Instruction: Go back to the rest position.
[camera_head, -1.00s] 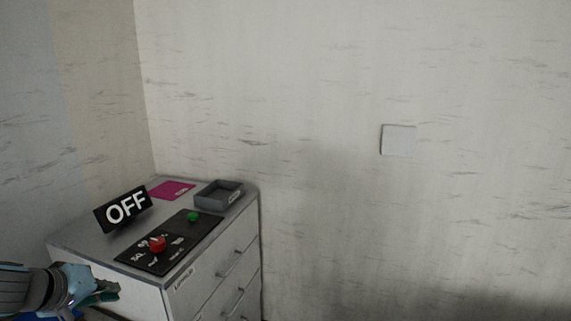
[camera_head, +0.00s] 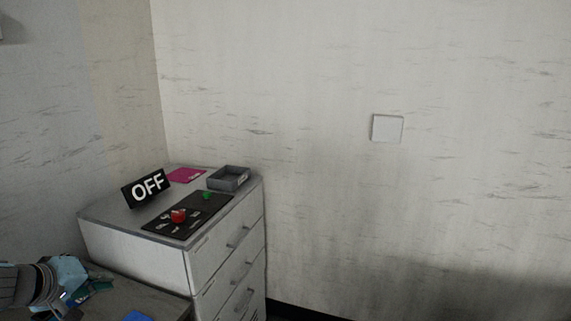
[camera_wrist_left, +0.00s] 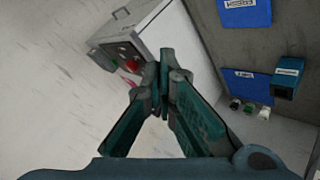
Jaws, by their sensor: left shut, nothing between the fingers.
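My left gripper (camera_head: 88,292) is at the lower left of the head view, in front of the white drawer cabinet and apart from it. In the left wrist view my left gripper (camera_wrist_left: 163,85) has its green fingers closed together, with nothing between them. My right gripper is in neither view.
The drawer cabinet (camera_head: 130,250) carries a black panel (camera_head: 198,207) with a red and a green button, an OFF sign (camera_head: 146,188), a grey tray (camera_head: 228,178) and a pink sheet (camera_head: 187,175). A grey table with blue mats (camera_wrist_left: 245,13) and small parts stands close by.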

